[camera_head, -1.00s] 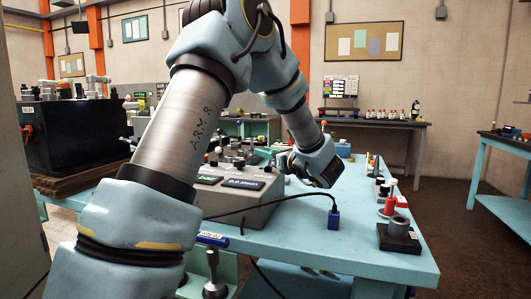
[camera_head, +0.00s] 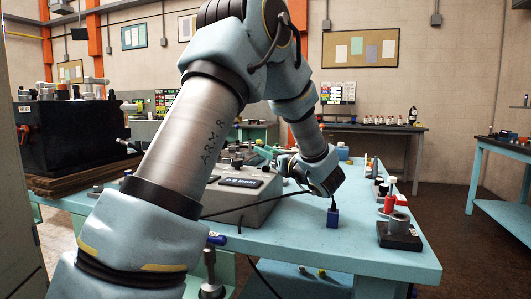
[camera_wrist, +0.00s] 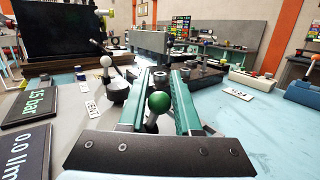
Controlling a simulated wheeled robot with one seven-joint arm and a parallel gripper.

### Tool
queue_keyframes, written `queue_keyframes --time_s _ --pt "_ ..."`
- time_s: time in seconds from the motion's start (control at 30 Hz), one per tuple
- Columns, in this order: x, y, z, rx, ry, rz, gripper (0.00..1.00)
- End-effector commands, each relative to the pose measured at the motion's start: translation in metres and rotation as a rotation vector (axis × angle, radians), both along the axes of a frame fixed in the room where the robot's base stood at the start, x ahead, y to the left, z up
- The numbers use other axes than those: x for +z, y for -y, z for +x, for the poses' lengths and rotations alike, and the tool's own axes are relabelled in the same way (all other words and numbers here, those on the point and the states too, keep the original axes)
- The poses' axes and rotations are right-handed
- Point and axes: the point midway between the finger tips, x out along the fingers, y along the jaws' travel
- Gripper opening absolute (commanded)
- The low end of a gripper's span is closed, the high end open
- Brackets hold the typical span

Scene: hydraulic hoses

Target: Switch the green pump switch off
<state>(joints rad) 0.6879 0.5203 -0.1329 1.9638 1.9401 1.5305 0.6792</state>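The green ball knob (camera_wrist: 159,102), on a short metal stem, stands between my gripper's two teal fingers in the wrist view. My gripper (camera_wrist: 159,74) is open, with a finger on either side of the knob. A thin gap seems to show beside the knob; I cannot tell whether either finger touches it. In the head view my gripper (camera_head: 284,164) is low over the right end of the grey control console (camera_head: 245,205), and the green knob cannot be made out there.
A white-ball lever (camera_wrist: 105,62) with a VENT label (camera_wrist: 92,109) stands left of the fingers. Displays reading 15 bar (camera_wrist: 32,106) and 0.0 l/min (camera_wrist: 25,150) are further left. A blue connector (camera_head: 333,218) with a black cable and a dark block (camera_head: 399,236) sit on the blue table.

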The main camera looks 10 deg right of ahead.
Motion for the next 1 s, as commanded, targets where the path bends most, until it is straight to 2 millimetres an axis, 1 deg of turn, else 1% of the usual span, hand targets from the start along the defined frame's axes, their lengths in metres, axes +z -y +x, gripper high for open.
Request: queue_keyframes --time_s 0.03,0.2,0.43,0.53,0.67,0.9,1.0 --pt "0.000 0.000 0.000 0.000 0.000 0.000 0.39" --pt "0.000 0.000 0.000 0.000 0.000 0.000 0.56" --pt "0.000 0.000 0.000 0.000 0.000 0.000 0.56" --pt "-0.001 0.003 -0.005 -0.002 0.000 -0.001 0.56" --pt "-0.005 0.012 -0.022 -0.004 0.000 0.000 0.56" --pt "-0.011 0.032 -0.065 -0.004 0.000 0.000 0.56" --pt "-0.013 0.039 -0.079 -0.003 0.000 0.000 0.56"
